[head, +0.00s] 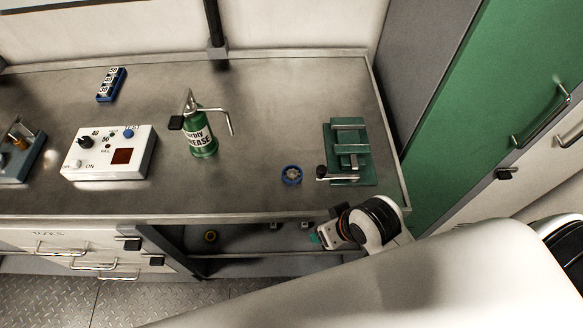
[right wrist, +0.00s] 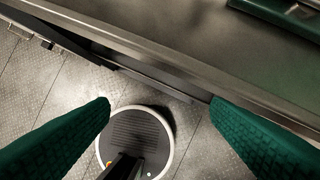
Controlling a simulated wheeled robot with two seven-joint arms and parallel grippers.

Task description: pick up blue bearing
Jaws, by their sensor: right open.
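The blue bearing (head: 291,175), a small blue ring with a dark centre, lies on the metal workbench (head: 250,190) near its front edge, left of the green vise. My right gripper (head: 322,236) is at the bench's front edge, below and to the right of the bearing and apart from it. In the right wrist view its two green fingers (right wrist: 160,108) are spread wide with nothing between them. The bearing does not show in that view. My left gripper is in neither view.
A green vise (head: 349,160) stands right of the bearing. A green grease can (head: 201,138), a white control box (head: 110,153) and a blue block holder (head: 111,85) stand further left. Drawers (head: 80,250) and an open shelf (head: 250,240) are under the bench. The bench around the bearing's left is clear.

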